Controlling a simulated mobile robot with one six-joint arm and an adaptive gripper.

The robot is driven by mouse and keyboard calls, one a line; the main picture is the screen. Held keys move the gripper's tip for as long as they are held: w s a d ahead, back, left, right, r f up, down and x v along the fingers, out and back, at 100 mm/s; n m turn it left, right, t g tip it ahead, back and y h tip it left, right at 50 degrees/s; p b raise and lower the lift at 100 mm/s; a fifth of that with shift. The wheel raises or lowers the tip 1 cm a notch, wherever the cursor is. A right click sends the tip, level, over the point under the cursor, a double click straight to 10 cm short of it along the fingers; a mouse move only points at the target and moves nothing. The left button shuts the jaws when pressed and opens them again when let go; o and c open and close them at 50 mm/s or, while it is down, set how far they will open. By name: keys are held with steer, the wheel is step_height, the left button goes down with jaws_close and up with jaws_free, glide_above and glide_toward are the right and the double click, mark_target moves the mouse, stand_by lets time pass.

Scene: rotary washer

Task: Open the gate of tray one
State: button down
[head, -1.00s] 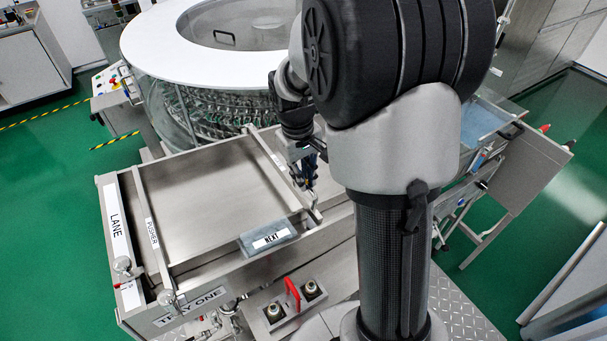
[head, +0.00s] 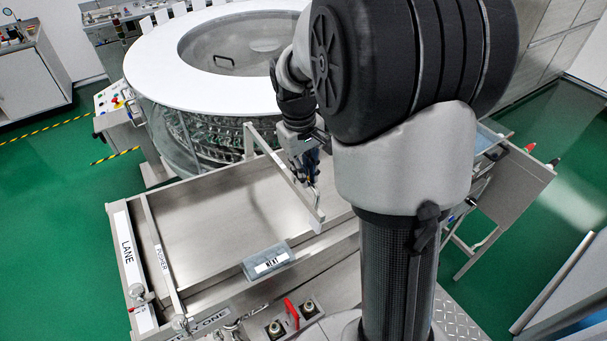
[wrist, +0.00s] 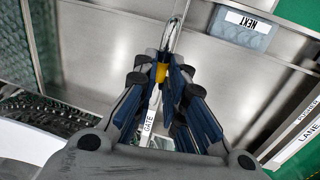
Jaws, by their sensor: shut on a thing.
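In the wrist view the gate's label (wrist: 149,124) shows beside the fingers. My gripper (head: 313,182) is at the gate's near half. In the wrist view my gripper (wrist: 163,75) is shut on the gate's handle, with a yellow part and a shiny metal loop (wrist: 173,35) between and beyond the fingertips.
The pusher bar (head: 163,255) lies at the tray's left end, beside the lane strip (head: 130,255). A grey block marked NEXT (head: 268,262) sits at the tray's near edge. The round washer (head: 150,60) with a white rim stands behind. A red handle (head: 291,312) is in front.

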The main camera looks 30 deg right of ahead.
steer(key=shift+w+d+r, duration=0.1)
steer(key=shift+w+r, duration=0.1)
steer(key=shift+r, duration=0.1)
steer(key=c, duration=2.3)
jaws_free()
steer(key=shift+s, duration=0.2)
steer(key=o, duration=0.6)
steer(key=shift+f, duration=0.15)
steer(key=shift+o, duration=0.2)
step_height(320, 180, up, 12)
steer(key=a, duration=0.1)
steer(key=shift+a, duration=0.1)
